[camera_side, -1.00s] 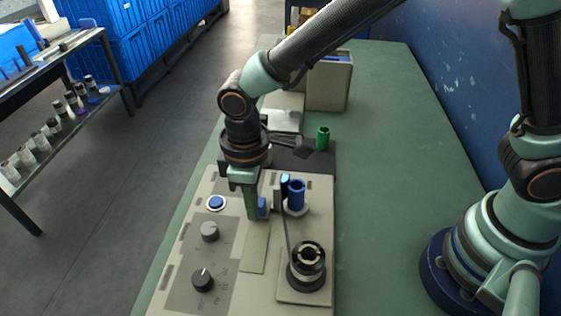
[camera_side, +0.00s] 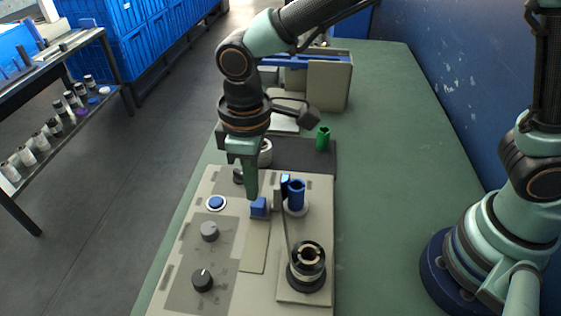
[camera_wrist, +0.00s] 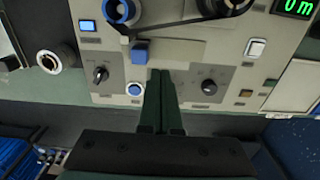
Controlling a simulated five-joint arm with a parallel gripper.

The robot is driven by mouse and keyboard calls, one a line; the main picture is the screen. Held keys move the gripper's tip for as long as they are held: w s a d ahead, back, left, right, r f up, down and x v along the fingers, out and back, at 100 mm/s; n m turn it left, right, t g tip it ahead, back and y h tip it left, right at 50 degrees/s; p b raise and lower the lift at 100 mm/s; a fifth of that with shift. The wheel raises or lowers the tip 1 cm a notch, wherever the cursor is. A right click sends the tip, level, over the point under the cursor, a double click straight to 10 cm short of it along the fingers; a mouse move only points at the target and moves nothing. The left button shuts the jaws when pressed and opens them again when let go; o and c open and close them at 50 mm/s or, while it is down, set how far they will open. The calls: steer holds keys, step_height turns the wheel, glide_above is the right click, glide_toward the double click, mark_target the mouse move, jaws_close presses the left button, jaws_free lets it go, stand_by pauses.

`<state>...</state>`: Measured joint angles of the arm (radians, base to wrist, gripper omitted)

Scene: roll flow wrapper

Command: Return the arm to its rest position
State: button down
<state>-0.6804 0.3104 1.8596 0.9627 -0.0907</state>
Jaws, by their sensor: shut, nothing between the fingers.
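My gripper (camera_side: 252,192) is shut and empty, pointing down above the beige machine panel (camera_side: 228,262) in the side view. Its tips appear just above and behind a small blue block (camera_side: 259,207), with no clear contact. In the wrist view my shut gripper (camera_wrist: 160,75) reaches over the panel's edge, and the blue block (camera_wrist: 140,53) lies just left of the fingertips. A blue roller (camera_side: 296,194) stands right of the block. A black spool (camera_side: 307,266) sits at the panel's near right.
A green cylinder (camera_side: 323,138) stands behind the panel. A beige box (camera_side: 329,84) is at the back of the green table (camera_side: 390,180). Knobs (camera_side: 203,280) and a blue button (camera_side: 216,203) rise from the panel. The table right of the panel is clear.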

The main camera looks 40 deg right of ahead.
steer(key=s+d+r+m+t, duration=0.1)
steer(key=d+r+m, duration=0.3)
steer(key=d, duration=0.8)
steer(key=s+d+r+m+t, duration=0.2)
steer(key=d+r+m+t, duration=0.2)
steer(key=d, duration=0.9)
step_height(320, 180, up, 3)
steer(key=shift+d+r+m, duration=0.15)
steer(key=shift+d+m, duration=0.15)
steer(key=shift+m, duration=0.1)
